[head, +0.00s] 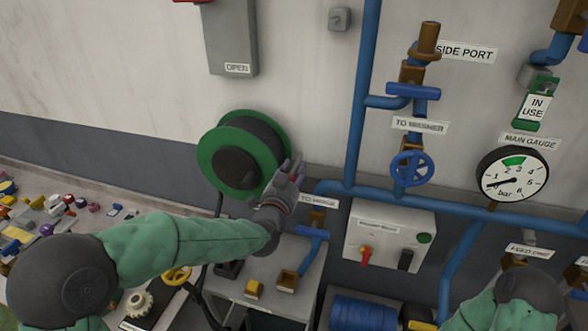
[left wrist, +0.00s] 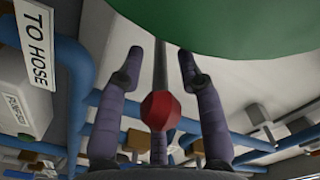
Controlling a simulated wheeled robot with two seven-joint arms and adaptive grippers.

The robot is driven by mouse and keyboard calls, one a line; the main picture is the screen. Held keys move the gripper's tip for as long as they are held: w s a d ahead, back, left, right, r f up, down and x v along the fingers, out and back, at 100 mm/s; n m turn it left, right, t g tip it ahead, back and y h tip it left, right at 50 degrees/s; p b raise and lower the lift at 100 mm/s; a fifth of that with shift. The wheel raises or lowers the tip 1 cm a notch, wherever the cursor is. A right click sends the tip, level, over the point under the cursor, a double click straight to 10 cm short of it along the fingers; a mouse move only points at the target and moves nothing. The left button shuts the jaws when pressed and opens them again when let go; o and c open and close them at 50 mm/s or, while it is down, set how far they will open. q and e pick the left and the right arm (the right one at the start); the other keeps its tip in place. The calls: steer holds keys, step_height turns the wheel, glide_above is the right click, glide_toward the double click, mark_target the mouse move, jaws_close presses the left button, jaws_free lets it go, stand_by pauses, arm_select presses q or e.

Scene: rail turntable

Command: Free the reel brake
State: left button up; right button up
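The hose reel (head: 240,155) is mounted on the wall, with a green rim and a dark drum. In the left wrist view its green disc (left wrist: 240,25) fills the top. A grey rod with a red faceted knob (left wrist: 160,110), which looks like the brake lever, runs between my left gripper's fingers. My left gripper (head: 292,172) is at the reel's lower right edge. In the left wrist view its fingers (left wrist: 160,66) stand apart, one on each side of the rod, with gaps visible. My right arm shows at bottom right; its gripper is not seen.
Blue pipes with valves, including a blue handwheel (head: 413,168), run right of the reel. A pressure gauge (head: 512,176) and a grey switch box (head: 388,240) are also there. A bench (head: 262,303) with small yellow and brown parts stands below. Loose parts lie at left.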

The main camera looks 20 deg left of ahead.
arm_select(q)
steer(key=shift+w, duration=0.5)
arm_select(e)
steer(key=shift+r, duration=0.1)
arm_select(q)
jaws_close()
